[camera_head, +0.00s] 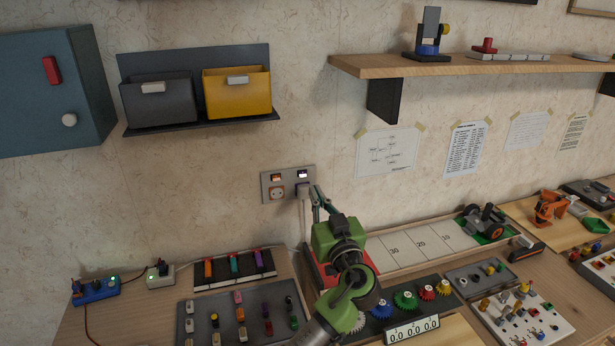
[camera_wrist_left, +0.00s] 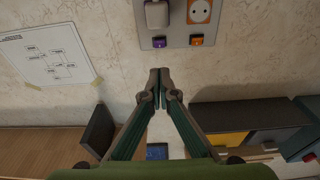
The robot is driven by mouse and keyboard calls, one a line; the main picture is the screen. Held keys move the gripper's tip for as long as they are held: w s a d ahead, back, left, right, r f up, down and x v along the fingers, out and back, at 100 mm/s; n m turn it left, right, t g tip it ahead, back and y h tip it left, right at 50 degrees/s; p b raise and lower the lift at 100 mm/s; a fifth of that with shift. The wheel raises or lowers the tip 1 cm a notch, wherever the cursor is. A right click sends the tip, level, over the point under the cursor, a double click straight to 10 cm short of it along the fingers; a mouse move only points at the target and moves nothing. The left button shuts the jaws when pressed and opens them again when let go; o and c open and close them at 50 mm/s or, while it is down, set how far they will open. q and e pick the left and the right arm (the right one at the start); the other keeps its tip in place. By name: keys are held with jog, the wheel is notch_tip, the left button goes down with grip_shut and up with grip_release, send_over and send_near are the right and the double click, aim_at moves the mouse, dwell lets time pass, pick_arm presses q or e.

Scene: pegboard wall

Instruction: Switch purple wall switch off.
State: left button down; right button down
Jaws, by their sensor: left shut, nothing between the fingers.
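A grey wall plate (camera_head: 288,185) carries two small switches above a socket and a plugged-in white adapter. The purple switch (camera_wrist_left: 159,42) shows in the left wrist view beside the orange switch (camera_wrist_left: 196,40). In the head view the purple switch (camera_head: 302,174) is at the plate's upper right, with a bright spot on it. My left gripper (camera_wrist_left: 160,73) is shut and empty, its fingertips together. In the head view the left gripper (camera_head: 317,192) is at the right edge of the plate, near the adapter. I cannot tell any contact with the purple switch.
The white adapter (camera_head: 302,190) sits just below the purple switch, its cable hanging down. A yellow bin (camera_head: 238,95) and a grey bin hang up left, a wooden shelf (camera_head: 470,66) up right. Trays and parts crowd the bench below.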

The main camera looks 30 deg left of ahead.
pick_arm(q)
jog(key=p, duration=0.3)
send_near(301, 163)
jog(key=x, duration=0.5)
jog(key=shift+w+a, duration=0.45)
jog(key=shift+a, duration=0.05)
